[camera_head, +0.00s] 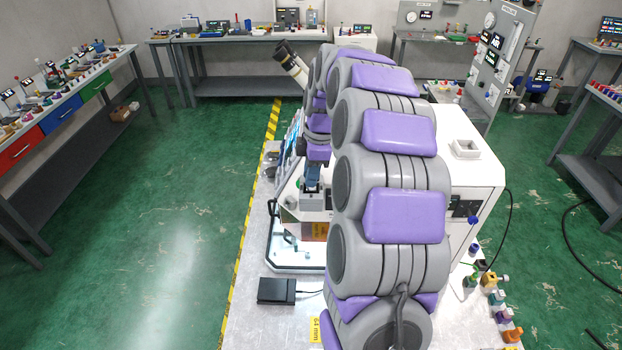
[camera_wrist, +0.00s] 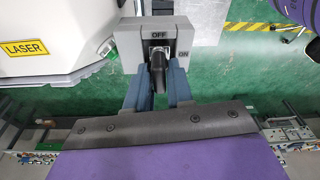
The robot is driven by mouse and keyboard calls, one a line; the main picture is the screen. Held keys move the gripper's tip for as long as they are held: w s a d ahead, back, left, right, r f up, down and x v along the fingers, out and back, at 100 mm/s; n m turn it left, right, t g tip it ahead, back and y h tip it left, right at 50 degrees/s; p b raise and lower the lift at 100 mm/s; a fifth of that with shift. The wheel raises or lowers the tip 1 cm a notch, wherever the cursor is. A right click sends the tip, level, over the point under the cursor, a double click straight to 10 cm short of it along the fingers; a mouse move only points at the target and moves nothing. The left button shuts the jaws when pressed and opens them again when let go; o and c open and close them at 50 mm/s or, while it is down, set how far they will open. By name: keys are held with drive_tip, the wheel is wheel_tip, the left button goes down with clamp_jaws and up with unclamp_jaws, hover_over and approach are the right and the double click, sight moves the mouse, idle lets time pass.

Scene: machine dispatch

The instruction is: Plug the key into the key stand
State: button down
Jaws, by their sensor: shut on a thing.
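The key stand (camera_wrist: 128,50) is a light grey box with OFF and ON labels on its face, at the top middle of the wrist view. The key (camera_wrist: 157,72) is dark, and its head is between the two blue-grey fingers of my gripper (camera_wrist: 159,80), which is shut on it. The key points at the pale slot plate below the OFF label and overlaps it. I cannot tell how deep its tip sits, as the fingers and key head hide it. In the head view, my gripper (camera_head: 313,176) is just above the grey stand (camera_head: 312,201), partly hidden by my arm.
A white machine (camera_head: 462,165) stands on the light bench, with a yellow LASER label (camera_wrist: 24,48) on its side in the wrist view. A black pedal-like box (camera_head: 277,290) lies at the bench front. Several small coloured items (camera_head: 492,283) line the bench's right edge.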

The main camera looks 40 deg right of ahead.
drive_tip(key=shift+r, duration=0.15)
drive_tip(key=shift+d+r+b, duration=0.1)
drive_tip(key=shift+r+b, duration=0.25)
drive_tip(key=shift+r, duration=1.15)
drive_tip(key=shift+s+r, duration=0.15)
drive_tip(key=s+d+r+b, duration=0.1)
drive_tip(key=s+b, duration=0.1)
drive_tip(key=s, duration=1.3)
drive_tip(key=shift+s+d+r, duration=0.2)
drive_tip(key=shift+s+d, duration=0.15)
drive_tip(key=shift+d, duration=0.05)
